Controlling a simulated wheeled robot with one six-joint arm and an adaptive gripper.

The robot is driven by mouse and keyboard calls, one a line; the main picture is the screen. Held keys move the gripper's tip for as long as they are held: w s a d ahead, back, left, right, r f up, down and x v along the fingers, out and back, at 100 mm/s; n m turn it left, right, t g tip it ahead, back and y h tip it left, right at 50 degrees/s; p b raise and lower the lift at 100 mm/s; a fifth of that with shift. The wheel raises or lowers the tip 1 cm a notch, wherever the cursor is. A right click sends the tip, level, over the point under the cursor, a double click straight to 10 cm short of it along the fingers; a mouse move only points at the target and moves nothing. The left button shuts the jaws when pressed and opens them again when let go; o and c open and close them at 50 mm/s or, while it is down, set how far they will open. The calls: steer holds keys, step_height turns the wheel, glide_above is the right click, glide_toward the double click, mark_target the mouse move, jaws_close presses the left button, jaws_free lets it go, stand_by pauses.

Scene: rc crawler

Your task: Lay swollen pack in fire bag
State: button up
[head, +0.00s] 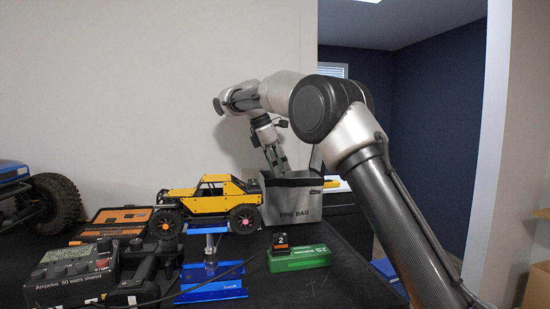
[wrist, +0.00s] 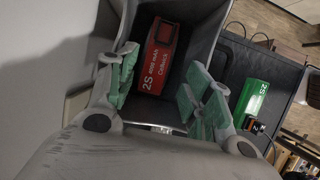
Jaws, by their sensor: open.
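The grey fire bag (head: 292,200) stands open on the black table, its label facing me. A red 2S pack (wrist: 157,58) lies inside the bag in the wrist view, label up. The bag's wall hides it in the head view. I cannot tell from here whether it is swollen. My gripper (head: 276,160) points down into the bag's mouth. In the wrist view my gripper (wrist: 162,85) is open, its green-padded fingers apart on either side of the pack's near end and not closed on it.
A green 2S pack (head: 299,259) with a small black tag marked 2 lies in front of the bag. A yellow crawler (head: 212,202) stands close left of the bag. A charger (head: 72,275), blue stands and an orange tool case (head: 115,222) crowd the left.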

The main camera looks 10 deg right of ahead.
steer(key=v, duration=0.4)
steer(key=s+d+r+m+y, duration=0.1)
steer(key=s+d+r+m, duration=0.25)
steer(key=s+d, duration=0.35)
steer(key=s+d+f+m+t+y, duration=0.2)
steer(key=s+d+m, duration=0.4)
steer(key=s, duration=0.6)
steer(key=s+d+f+m+t, duration=0.1)
steer(key=s+d+f+m, duration=0.2)
steer(key=s+f, duration=0.4)
steer(key=s+d+f+m+t+y, duration=0.1)
steer(key=s+d+f+m, duration=0.2)
steer(key=s, duration=1.2)
step_height(320, 180, down, 6)
steer(key=shift+r+m, duration=0.2)
steer(key=shift+m, duration=1.05)
steer(key=shift+d, duration=0.15)
steer(key=shift+c, duration=0.4)
